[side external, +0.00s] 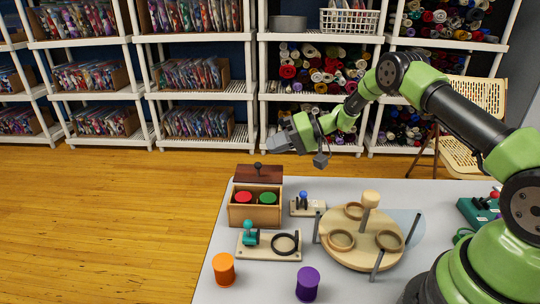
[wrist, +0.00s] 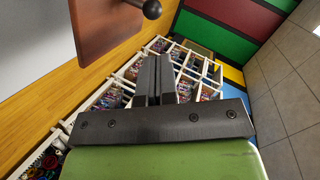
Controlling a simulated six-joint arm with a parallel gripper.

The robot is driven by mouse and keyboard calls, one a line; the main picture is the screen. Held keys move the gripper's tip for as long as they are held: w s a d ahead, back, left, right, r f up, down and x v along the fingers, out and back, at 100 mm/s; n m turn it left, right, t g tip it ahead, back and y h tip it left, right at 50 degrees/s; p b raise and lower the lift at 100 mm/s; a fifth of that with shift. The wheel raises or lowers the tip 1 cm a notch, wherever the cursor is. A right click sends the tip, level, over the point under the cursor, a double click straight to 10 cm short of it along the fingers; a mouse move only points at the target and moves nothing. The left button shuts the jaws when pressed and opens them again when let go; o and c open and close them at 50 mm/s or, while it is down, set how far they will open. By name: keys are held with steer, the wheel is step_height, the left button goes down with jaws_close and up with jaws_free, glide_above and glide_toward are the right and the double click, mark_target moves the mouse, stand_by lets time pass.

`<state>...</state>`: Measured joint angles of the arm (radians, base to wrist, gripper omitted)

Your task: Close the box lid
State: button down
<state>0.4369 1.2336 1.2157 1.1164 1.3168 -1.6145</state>
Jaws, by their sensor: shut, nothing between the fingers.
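The wooden box (side external: 255,213) stands near the back left edge of the table, with a red disc (side external: 243,197) and a green disc (side external: 267,198) inside. Its brown lid (side external: 247,174) is open, raised at the back of the box, with a dark knob (side external: 258,165). In the wrist view the lid (wrist: 100,25) is at the upper left and its knob (wrist: 152,9) shows at the top. My gripper (side external: 271,144) is shut and empty, above the lid and apart from it. Its closed fingers show in the wrist view (wrist: 153,68).
Right of the box are a small board with a blue knob (side external: 304,195) and a round wooden board (side external: 350,262) with posts and rings. In front are a board with a teal piece (side external: 250,237), an orange spool (side external: 223,270) and a purple spool (side external: 307,285). Shelves stand behind.

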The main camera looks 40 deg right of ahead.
mark_target(270, 172)
steer(key=shift+s+a+f, duration=0.15)
steer(key=shift+a+f, duration=0.3)
steer(key=shift+a, duration=0.2)
steer(key=shift+s+a+f, duration=0.15)
steer(key=shift+a+f, duration=0.25)
steer(key=shift+a, duration=0.25)
steer(key=s+a, duration=0.6)
